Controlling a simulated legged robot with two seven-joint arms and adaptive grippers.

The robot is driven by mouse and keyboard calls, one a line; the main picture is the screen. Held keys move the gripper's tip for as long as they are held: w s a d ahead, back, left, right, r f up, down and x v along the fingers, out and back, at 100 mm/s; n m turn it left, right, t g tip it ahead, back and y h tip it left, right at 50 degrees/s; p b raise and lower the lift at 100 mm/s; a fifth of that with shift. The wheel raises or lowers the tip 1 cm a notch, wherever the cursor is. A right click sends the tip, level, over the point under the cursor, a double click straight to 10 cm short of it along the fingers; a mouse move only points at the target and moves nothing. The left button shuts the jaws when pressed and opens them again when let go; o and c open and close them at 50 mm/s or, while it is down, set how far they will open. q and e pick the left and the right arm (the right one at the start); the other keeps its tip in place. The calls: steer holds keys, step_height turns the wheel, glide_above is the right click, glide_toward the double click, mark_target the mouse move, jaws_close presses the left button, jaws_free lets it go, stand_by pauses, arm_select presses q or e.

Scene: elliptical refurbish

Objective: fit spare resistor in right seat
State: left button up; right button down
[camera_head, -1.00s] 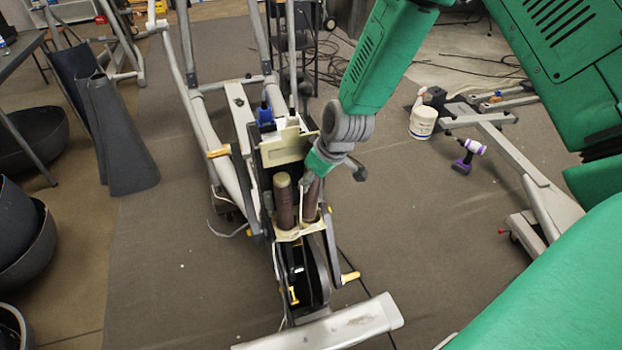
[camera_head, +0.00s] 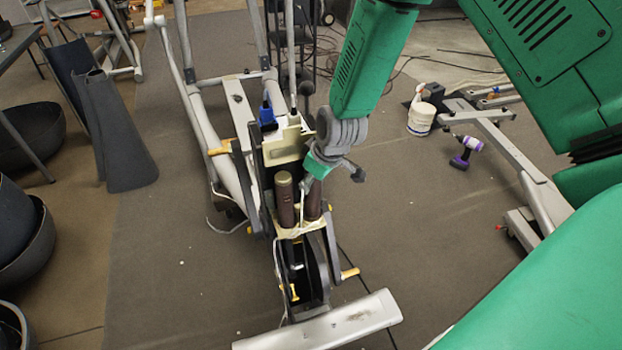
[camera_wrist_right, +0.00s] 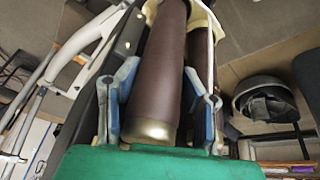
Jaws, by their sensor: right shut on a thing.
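Two brown cylindrical resistors stand side by side in the opened elliptical. The left resistor (camera_head: 285,205) is upright with a brass-coloured cap. The right resistor (camera_head: 314,203) stands beside it, its top partly hidden by my right gripper (camera_head: 312,178). In the right wrist view, the blue-grey fingers of the right gripper (camera_wrist_right: 165,105) are shut on a brown resistor (camera_wrist_right: 163,70) near its brass end. The other resistor (camera_wrist_right: 200,65) shows behind it. A cream holder (camera_head: 300,229) surrounds their lower ends; whether the held one is fully down in its seat cannot be told. My left gripper is out of view.
A cream plate (camera_head: 287,145) stands just behind the resistors, with a blue object (camera_head: 267,116) beyond it. Yellow-handled levers (camera_head: 350,273) stick out from the frame. A purple drill (camera_head: 467,151) and white tub (camera_head: 421,118) are on the right.

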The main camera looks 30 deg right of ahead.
steer(key=shift+a+r+p, duration=0.15)
steer(key=shift+r+p, duration=0.05)
steer(key=shift+p, duration=0.3)
stand_by(0.9)
steer(key=shift+f+b, duration=0.5)
steer(key=shift+f, duration=0.4)
stand_by(1.1)
steer(key=c, duration=1)
jaws_free()
steer(key=shift+o, duration=0.2)
steer(key=v, duration=1.2)
steer(key=shift+s+a+f, duration=0.1)
steer(key=shift+f, duration=0.05)
